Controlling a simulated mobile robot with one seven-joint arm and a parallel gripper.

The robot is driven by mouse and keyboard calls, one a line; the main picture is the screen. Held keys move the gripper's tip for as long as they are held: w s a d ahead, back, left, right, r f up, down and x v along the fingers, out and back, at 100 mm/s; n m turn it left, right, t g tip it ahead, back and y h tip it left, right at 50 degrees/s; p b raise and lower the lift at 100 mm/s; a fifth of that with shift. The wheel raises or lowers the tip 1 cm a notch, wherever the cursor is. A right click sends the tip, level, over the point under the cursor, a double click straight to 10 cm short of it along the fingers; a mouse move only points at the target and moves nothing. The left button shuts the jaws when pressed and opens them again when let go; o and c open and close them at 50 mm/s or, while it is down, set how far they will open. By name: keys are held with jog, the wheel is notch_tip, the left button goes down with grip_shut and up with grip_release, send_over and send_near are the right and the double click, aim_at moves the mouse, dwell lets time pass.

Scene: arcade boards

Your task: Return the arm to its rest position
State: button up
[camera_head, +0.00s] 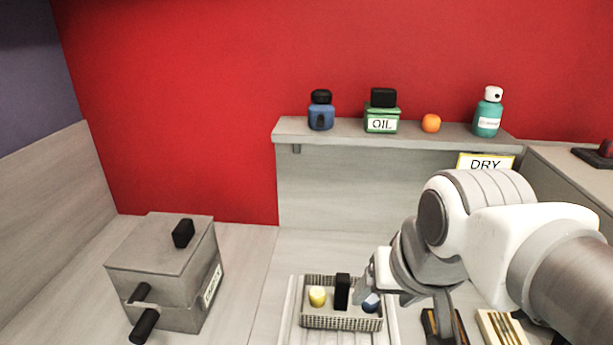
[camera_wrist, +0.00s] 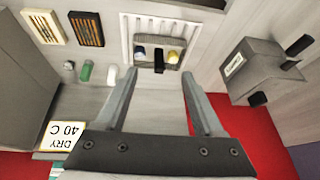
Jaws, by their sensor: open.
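My gripper (camera_wrist: 158,74) is open in the wrist view, with its two grey fingers apart and nothing between them. Past the fingertips, a basket with a black handle (camera_wrist: 159,62) shows at the top of the wrist view. In the head view my white and grey arm (camera_head: 500,230) reaches in from the right, bent over the worktop. Its wrist end is beside the basket (camera_head: 341,322), and the fingertips are not clear there. The basket holds a yellow ball (camera_head: 317,296) and a blue item (camera_head: 371,303), partly hidden by my arm.
A grey box with dark handles (camera_head: 165,260) stands at the left. A shelf (camera_head: 295,130) at the back holds a blue bottle (camera_head: 321,112), a green OIL container (camera_head: 381,113), an orange ball (camera_head: 431,123) and a teal bottle (camera_head: 487,115). Two slatted blocks lie at the lower right.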

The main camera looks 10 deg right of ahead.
jog(key=shift+s+f+n, duration=0.2)
jog(key=shift+s+n, duration=0.6)
jog(key=shift+r, duration=0.1)
jog(key=shift+r+p, duration=0.45)
jog(key=shift+p, duration=0.1)
jog(key=c, duration=0.3)
jog(key=shift+a, duration=0.15)
